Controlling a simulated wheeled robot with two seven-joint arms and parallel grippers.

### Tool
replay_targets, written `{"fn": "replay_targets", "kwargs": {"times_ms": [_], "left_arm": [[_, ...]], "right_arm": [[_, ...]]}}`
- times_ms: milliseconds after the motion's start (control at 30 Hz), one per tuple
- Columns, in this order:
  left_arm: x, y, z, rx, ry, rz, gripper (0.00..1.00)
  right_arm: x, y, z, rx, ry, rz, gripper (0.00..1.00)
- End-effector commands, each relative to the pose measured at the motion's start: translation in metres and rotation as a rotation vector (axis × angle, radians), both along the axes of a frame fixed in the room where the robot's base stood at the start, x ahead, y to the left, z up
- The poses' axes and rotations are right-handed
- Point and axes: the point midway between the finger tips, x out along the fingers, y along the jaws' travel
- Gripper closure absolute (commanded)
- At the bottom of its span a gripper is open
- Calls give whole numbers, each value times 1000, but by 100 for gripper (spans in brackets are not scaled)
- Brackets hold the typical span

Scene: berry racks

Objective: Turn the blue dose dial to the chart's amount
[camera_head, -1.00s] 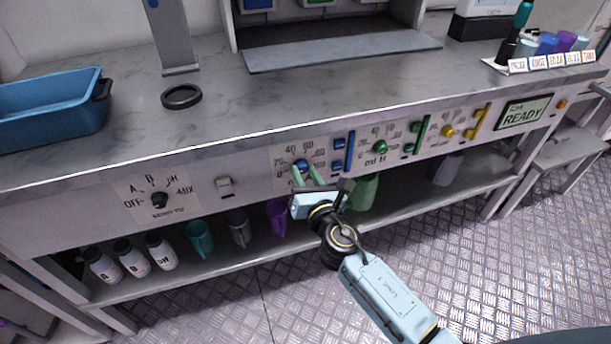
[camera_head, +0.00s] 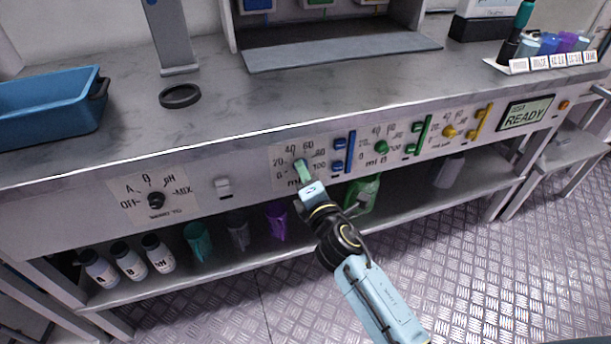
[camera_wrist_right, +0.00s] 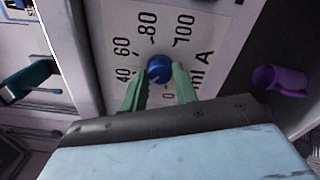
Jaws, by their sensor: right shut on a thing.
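The blue dose dial (camera_wrist_right: 159,67) sits on a white scale plate marked 0 to 100 in ml, lettered A. My right gripper (camera_wrist_right: 158,82) is shut on the dial, one green finger on each side of it. I cannot tell which number the dial's mark points at. In the head view the right gripper (camera_head: 302,170) reaches up to the panel from below, and its fingers hide most of the dial. My left gripper is not in view. I see no chart that I can read.
Right of the dial are a blue slider (camera_head: 350,152), a green dial (camera_head: 381,147), a yellow dial (camera_head: 449,132) and a READY display (camera_head: 526,113). A black selector knob (camera_head: 157,200) is at left. Bottles and cups, including a purple cup (camera_head: 276,222), stand on the shelf below.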

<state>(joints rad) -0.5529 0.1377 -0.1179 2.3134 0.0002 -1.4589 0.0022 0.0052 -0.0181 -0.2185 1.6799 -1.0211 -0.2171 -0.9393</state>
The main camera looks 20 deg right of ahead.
Motion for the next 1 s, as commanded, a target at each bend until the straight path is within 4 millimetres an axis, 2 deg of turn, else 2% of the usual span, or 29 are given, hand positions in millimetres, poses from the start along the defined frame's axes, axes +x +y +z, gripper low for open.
{"fn": "replay_targets", "kwargs": {"times_ms": [400, 633, 1000], "left_arm": [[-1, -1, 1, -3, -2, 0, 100], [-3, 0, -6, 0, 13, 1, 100], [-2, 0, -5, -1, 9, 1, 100]], "right_arm": [[0, 1, -1, 281, 11, 1, 94], [0, 1, -1, 348, 14, 0, 94], [0, 1, -1, 364, 15, 1, 94]]}}
